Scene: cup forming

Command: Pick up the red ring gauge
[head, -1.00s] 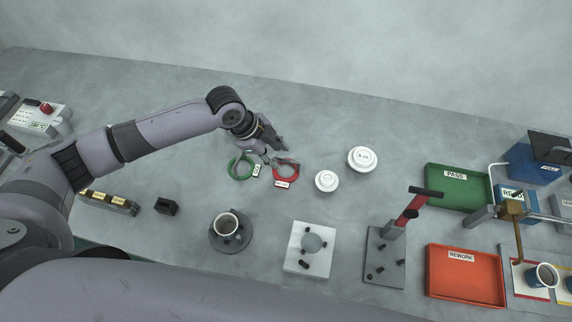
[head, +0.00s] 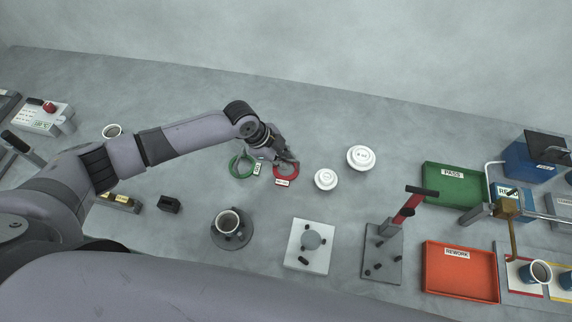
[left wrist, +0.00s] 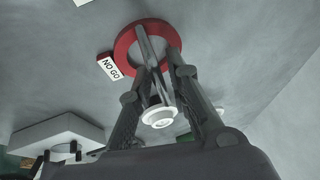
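The red ring gauge (head: 287,173) lies on the grey table, right of the green ring gauge (head: 239,168). A white tag (head: 282,183) sits at its near edge; in the left wrist view the tag (left wrist: 111,69) reads NO GO. My left gripper (head: 290,163) is at the far side of the red ring and covers part of it. In the left wrist view its fingertips (left wrist: 160,60) overlap the red ring (left wrist: 127,42), and the fingers draw close toward the tips. Whether they grip the ring is unclear. My right gripper is not in view.
Two white round pieces (head: 326,180) (head: 361,157) stand right of the red ring. In front are a cup on a dark round base (head: 230,241) and a white fixture plate (head: 296,258). Green PASS (head: 440,194) and red REWORK (head: 433,282) trays are at right. Behind the rings is clear.

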